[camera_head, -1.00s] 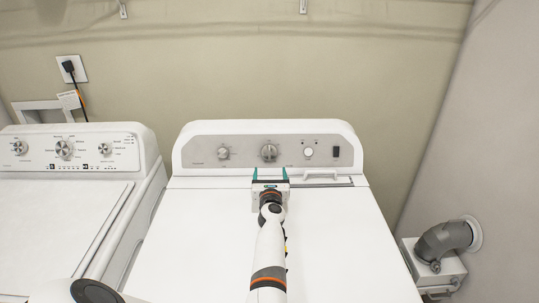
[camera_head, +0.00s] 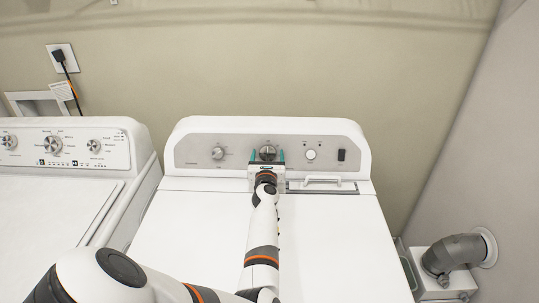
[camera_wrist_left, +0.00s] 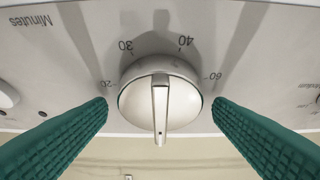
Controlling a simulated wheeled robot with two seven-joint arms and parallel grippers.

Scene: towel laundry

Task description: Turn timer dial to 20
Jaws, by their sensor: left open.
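The timer dial (camera_head: 267,152) is a round silver knob in the middle of the dryer's control panel (camera_head: 238,159). In the left wrist view the dial (camera_wrist_left: 133,105) is large and upside down, with 20, 30, 40 and 60 marked around it. Its raised grip ridge stands vertical there, one end between 30 and 40; which end points cannot be told. My left gripper (camera_head: 267,157) is open, its green fingers on either side of the dial. In the left wrist view the gripper (camera_wrist_left: 160,106) shows gaps between both fingers and the knob. My right gripper is not in view.
Another knob (camera_head: 218,153) is left of the dial; a round white button (camera_head: 310,155) and a dark switch (camera_head: 341,155) are right. A white handle (camera_head: 323,180) lies below them. A washer (camera_head: 60,215) stands left, a grey duct (camera_head: 455,253) right.

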